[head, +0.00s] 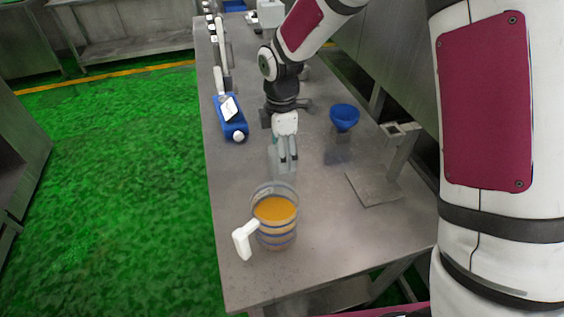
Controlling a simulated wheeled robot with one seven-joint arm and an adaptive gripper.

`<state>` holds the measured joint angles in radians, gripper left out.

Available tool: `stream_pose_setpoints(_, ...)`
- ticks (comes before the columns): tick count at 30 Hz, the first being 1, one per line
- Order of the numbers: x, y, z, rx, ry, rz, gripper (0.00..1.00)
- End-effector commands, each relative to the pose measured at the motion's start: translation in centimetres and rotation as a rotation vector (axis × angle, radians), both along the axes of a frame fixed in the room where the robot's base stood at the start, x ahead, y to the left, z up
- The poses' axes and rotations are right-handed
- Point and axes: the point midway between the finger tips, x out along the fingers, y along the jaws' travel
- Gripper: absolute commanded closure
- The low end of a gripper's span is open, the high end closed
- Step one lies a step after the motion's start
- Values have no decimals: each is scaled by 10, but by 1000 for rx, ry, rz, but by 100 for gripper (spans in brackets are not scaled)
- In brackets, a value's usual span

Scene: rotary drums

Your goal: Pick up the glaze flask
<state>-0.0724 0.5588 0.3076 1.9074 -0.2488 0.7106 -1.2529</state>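My gripper (286,155) points down over the middle of the table. Its narrow dark fingers are at a pale, see-through vessel (277,172), which may be the glaze flask. I cannot tell whether the fingers touch it or close on it. A clear jug (276,237) with orange liquid and a white handle (244,241) stands upright just in front, nearer the camera. Its rim partly overlaps the lower end of the see-through vessel in the picture. No label marks either vessel.
A long grey table (318,257) carries everything. A blue device (231,117) lies to the left. A blue funnel-like bowl (344,117) and a grey stand (374,188) are to the right. The front right tabletop is clear.

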Motion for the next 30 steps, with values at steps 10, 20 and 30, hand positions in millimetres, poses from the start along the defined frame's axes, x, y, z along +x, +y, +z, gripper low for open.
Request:
stream_pose_setpoints(10, -1, -2, -40, 0, 2, 0, 23)
stream_pose_setpoints(20, -1, -2, -41, 0, 1, -1, 46)
stream_pose_setpoints(30, -1, -2, -41, 0, 1, -1, 78)
